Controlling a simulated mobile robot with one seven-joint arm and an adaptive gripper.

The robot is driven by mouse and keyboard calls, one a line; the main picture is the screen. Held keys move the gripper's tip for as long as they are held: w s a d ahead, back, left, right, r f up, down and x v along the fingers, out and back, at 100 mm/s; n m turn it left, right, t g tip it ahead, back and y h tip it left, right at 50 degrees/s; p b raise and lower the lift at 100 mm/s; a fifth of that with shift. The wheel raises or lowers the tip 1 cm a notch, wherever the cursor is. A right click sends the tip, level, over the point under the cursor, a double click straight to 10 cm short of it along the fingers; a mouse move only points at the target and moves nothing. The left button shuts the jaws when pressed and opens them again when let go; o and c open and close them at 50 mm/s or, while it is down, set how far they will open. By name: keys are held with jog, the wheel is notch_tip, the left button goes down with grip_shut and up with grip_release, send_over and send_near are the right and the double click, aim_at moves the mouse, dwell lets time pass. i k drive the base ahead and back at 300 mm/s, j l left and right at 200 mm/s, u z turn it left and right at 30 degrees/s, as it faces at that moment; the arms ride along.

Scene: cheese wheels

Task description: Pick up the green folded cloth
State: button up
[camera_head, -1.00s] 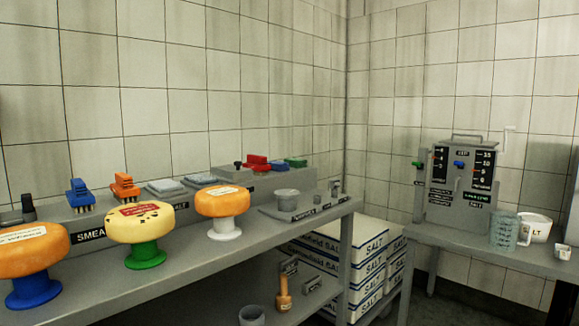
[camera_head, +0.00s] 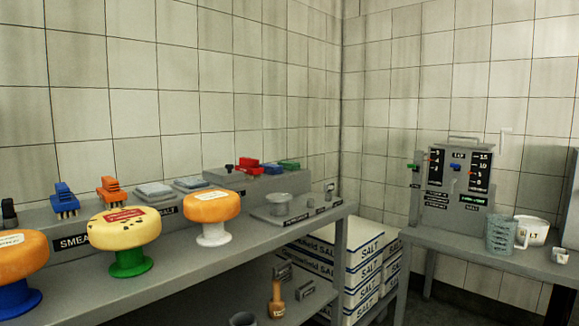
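My gripper is not in view.
Cheese wheels on a blue stand (camera_head: 17,297), a green stand (camera_head: 130,262) and a white stand (camera_head: 213,236) line the bench front. Brushes and grey folded cloths (camera_head: 154,191) sit behind. Salt boxes (camera_head: 365,260) stand beyond the bench; a grey machine (camera_head: 455,190) stands right.

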aim_at(290, 165)
jog(key=i+l+u, duration=0.15)
jog(key=i+l, duration=0.7)
jog(key=l, duration=0.1)
